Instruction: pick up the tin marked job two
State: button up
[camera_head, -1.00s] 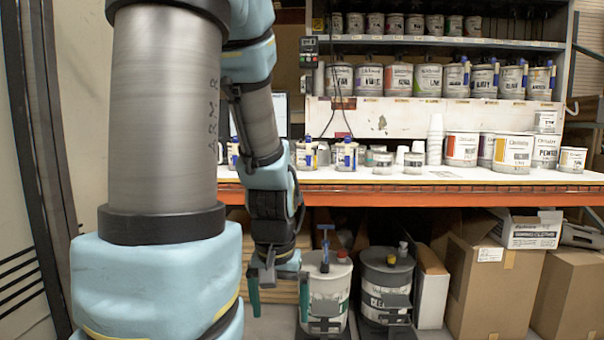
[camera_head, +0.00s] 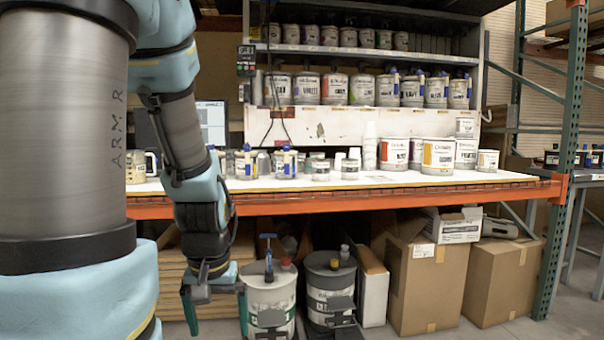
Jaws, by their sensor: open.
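Several tins stand on the white bench top. No label here reads clearly as job two, so I cannot tell which tin it is. On the right of the bench are a tin with a red label (camera_head: 394,154), a larger tin with an orange label (camera_head: 438,157), a tin behind it (camera_head: 467,154) and a smaller tin (camera_head: 488,160). Small tins (camera_head: 321,170) stand near the bench middle. My gripper (camera_head: 215,308) hangs below the bench's front edge at the left, pointing down. It is open and empty, well away from the tins on the bench.
The orange bench edge (camera_head: 350,201) lies above and right of my gripper. Two large drums (camera_head: 272,298) (camera_head: 330,286) stand under the bench. Cardboard boxes (camera_head: 425,285) are right of them. Shelves of tins (camera_head: 334,88) rise behind. A blue-green rack post (camera_head: 566,150) stands right.

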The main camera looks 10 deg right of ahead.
aim_at(320, 167)
jog(key=u, duration=0.45)
jog(key=l+u, duration=0.4)
jog(key=l, duration=0.15)
jog(key=l+u, duration=0.4)
jog(key=l, duration=0.15)
